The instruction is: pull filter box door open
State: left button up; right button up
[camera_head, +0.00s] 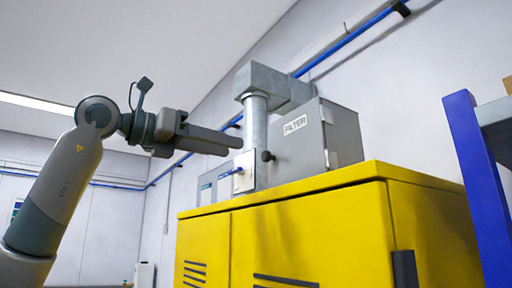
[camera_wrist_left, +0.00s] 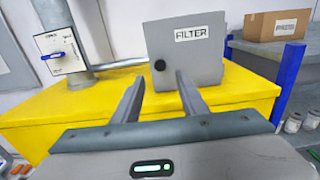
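The grey filter box door (camera_head: 296,148) carries a FILTER label and a black knob (camera_head: 267,156) near its left edge, and looks shut. In the left wrist view the door (camera_wrist_left: 196,58) faces me, with the knob (camera_wrist_left: 160,65) at its left. My left gripper (camera_head: 241,145) reaches in from the left, its tips left of the knob and apart from it in the head view. In the left wrist view the gripper (camera_wrist_left: 162,80) is open and empty, with the knob in line between and just beyond its fingertips. My right gripper is not in view.
The box stands on a yellow cabinet (camera_head: 290,240). A metal pipe (camera_head: 257,130) and a panel with a blue lever (camera_wrist_left: 58,55) stand left of the door. A blue-framed shelf (camera_head: 478,175) with a cardboard box (camera_wrist_left: 275,25) is at right.

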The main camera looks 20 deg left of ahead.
aim_at(264, 155)
pick_arm(q)
jog(key=p+x, duration=0.3)
jog(key=x, duration=0.5)
jog(key=shift+r, duration=0.1)
jog(key=shift+w+d, duration=0.25)
jog(key=shift+w, duration=0.05)
grip_shut()
